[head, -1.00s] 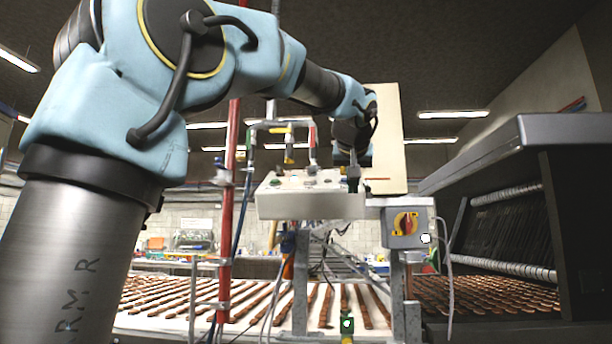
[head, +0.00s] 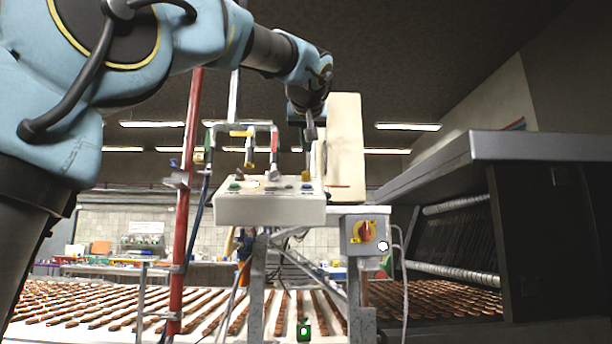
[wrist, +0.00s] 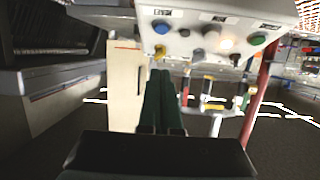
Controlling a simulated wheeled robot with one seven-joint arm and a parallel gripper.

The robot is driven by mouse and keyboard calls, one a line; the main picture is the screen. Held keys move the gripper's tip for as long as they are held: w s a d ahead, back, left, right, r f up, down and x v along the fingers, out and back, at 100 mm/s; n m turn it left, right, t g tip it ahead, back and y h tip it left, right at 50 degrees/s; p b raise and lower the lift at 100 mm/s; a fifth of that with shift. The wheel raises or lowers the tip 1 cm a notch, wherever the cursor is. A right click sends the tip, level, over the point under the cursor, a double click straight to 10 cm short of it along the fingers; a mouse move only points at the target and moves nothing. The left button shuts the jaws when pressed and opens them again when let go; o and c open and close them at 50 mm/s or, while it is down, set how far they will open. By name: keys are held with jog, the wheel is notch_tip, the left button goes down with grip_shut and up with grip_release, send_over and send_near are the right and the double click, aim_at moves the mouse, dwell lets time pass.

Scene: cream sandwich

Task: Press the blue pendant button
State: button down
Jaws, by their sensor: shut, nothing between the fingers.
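The white pendant control box (head: 262,209) stands at mid-height, its buttons on its sloping top. The wrist view is upside down and shows the box's panel (wrist: 215,22) along the top. The blue button (wrist: 160,27) is at the panel's end nearer the beige board, beside a yellow knob (wrist: 160,52). Nothing is held.
A grey switch box with a red and yellow rotary switch (head: 365,231) is right of the pendant. A beige board (head: 345,140) stands behind it. A red pole (head: 186,210) rises at left. Conveyor (head: 60,305) and dark oven-like machine (head: 545,230) surround it.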

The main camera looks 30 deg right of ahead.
jog(key=p, duration=0.5)
send_over(307, 188)
jog(key=s+a, duration=0.2)
jog(key=s, duration=0.1)
notch_tip(307, 188, down, 2)
jog(key=f, duration=0.2)
jog(key=shift+w+d+f, duration=0.3)
jog(key=shift+d, duration=0.1)
jog(key=shift+w+d+f, duration=0.15)
jog(key=shift+w+f, duration=0.2)
jog(key=shift+f, duration=0.3)
